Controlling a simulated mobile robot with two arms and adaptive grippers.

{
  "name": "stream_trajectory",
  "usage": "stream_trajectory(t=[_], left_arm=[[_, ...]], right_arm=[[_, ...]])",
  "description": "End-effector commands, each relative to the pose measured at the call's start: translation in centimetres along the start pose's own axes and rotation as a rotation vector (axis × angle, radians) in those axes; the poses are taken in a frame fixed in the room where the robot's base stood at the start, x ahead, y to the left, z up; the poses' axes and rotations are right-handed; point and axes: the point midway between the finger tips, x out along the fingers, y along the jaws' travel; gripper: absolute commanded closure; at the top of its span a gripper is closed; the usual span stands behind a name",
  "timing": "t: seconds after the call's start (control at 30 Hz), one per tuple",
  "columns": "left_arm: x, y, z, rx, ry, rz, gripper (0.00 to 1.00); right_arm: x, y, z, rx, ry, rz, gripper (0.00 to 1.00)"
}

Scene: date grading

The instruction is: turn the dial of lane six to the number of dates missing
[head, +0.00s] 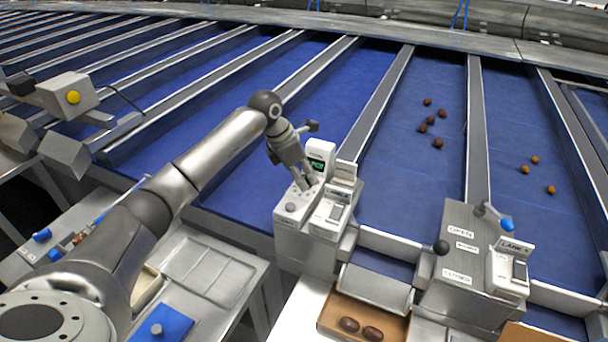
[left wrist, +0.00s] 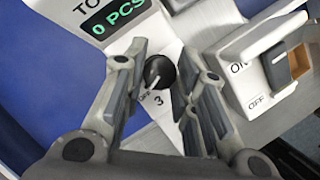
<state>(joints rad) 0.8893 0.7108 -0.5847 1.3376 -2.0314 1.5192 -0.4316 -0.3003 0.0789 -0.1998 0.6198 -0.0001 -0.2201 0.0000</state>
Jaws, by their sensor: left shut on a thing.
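The dial (left wrist: 160,73) is a small black knob with a white mark that points down and left, near the printed OFF; a 3 is printed below it. My left gripper (left wrist: 163,70) has its fingers on both sides of the knob and is shut on it. In the head view my left gripper (head: 306,186) reaches down to the grey control box (head: 322,219), and its fingers hide the dial. A green display (left wrist: 117,18) above the dial reads 0 PCS; the display unit also shows in the head view (head: 320,157). My right gripper is not in view.
An ON/OFF switch (left wrist: 268,52) sits right of the dial. Below the box, a brown tray (head: 329,318) holds two dates (head: 361,328). Several dates (head: 430,118) lie on the blue belt behind. A second control box (head: 505,275) with a blue-tipped lever stands to the right.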

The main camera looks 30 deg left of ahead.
Motion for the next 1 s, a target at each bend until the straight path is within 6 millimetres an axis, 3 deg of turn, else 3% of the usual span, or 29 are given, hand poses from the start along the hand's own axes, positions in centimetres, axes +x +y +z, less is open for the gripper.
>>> stream_trajectory(t=[0.37, 1.0], left_arm=[[0.1, 0.0, -0.1, -0.13, -0.001, 0.058, 0.97], [0.2, -0.3, 0.1, -0.672, -0.005, 0.283, 0.97]], right_arm=[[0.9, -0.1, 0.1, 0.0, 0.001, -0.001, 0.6], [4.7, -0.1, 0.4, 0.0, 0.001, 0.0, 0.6]])
